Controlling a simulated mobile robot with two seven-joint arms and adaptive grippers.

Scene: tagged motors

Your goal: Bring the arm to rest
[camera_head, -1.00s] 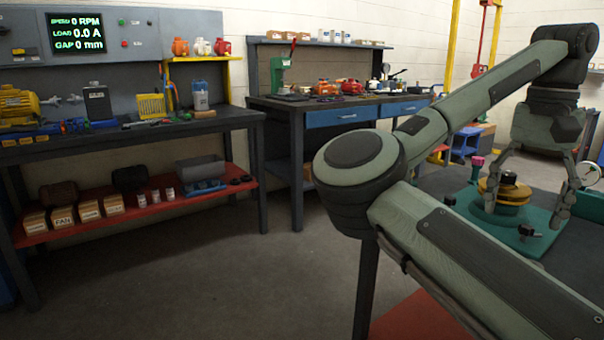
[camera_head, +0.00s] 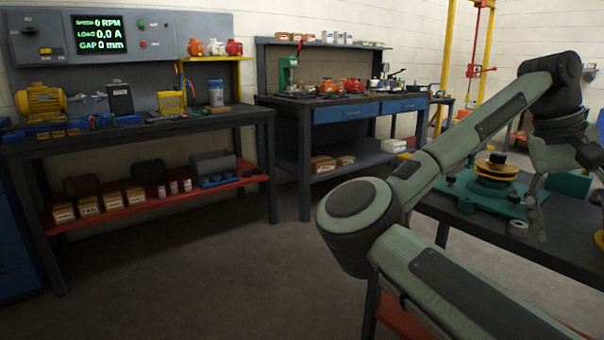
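My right arm reaches in from the lower right and bends at a large round elbow joint (camera_head: 358,210). Its gripper (camera_head: 540,205) is at the right, by the near bench's turntable. One finger shows clearly, pointing down; the other is hard to make out. Nothing shows between the fingers. The yellow and black turntable (camera_head: 495,167) stands on a green base plate (camera_head: 488,200) on the near bench (camera_head: 480,225). My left gripper is outside the picture.
A long bench (camera_head: 130,132) at the left carries a yellow motor (camera_head: 42,102) and a panel reading 0 RPM. Another bench (camera_head: 335,102) with blue drawers stands at the back. The grey floor (camera_head: 230,265) between is clear.

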